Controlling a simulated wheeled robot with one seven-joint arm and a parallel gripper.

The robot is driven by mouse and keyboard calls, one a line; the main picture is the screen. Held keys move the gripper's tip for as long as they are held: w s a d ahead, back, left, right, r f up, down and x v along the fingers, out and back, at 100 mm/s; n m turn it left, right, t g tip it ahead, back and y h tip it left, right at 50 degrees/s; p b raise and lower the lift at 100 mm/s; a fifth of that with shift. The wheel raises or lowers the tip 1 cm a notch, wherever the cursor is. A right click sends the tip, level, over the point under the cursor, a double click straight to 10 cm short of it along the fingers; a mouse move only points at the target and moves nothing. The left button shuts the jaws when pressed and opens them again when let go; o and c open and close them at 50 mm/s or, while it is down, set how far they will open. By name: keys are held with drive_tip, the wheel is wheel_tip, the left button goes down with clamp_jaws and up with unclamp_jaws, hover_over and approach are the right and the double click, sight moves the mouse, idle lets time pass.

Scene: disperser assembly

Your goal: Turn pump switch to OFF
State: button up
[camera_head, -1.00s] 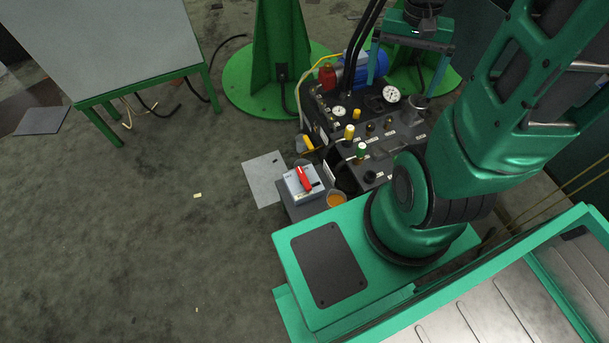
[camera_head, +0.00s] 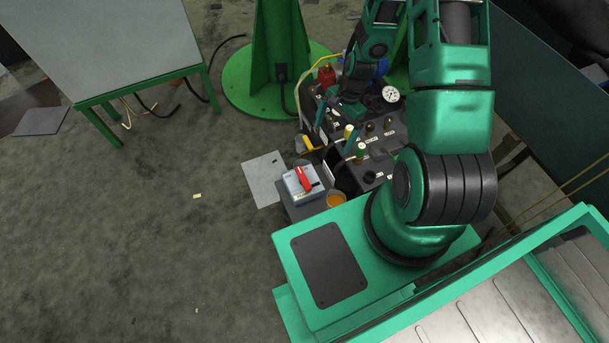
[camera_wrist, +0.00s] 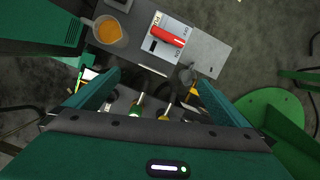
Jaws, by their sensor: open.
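The pump switch is a red lever (camera_head: 304,179) on a small light box (camera_head: 295,188), left of the black pump panel. In the wrist view the red lever (camera_wrist: 168,36) lies across a white plate (camera_wrist: 158,48) with small labels, near the top middle. My gripper (camera_head: 337,130) is over the pump panel, behind the switch box in the head view. In the wrist view its two green fingers (camera_wrist: 157,78) are spread wide apart with nothing held between them. The gripper is apart from the red lever. I cannot tell which label the lever points to.
The black pump panel (camera_head: 379,153) has upright yellow- and green-topped valves and a gauge (camera_head: 390,94). A cup of orange liquid (camera_head: 336,200) stands beside the switch box. A green stand (camera_head: 272,60) rises behind. The floor to the left is mostly clear.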

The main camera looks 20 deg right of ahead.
sight(304, 177)
drive_tip(key=a+f+m, duration=0.1)
drive_tip(key=a+f, duration=0.2)
drive_tip(key=f, duration=0.3)
drive_tip(key=a+f+m+y, duration=0.1)
drive_tip(key=a+f, duration=0.3)
drive_tip(key=f, duration=0.3)
drive_tip(key=a+f+m, duration=0.1)
drive_tip(key=a+f, duration=0.2)
drive_tip(key=f, duration=0.4)
drive_tip(key=shift+s+a+f+y, duration=0.2)
drive_tip(key=shift+s+y, duration=0.1)
drive_tip(key=shift+s, duration=0.1)
drive_tip(key=c, duration=0.9)
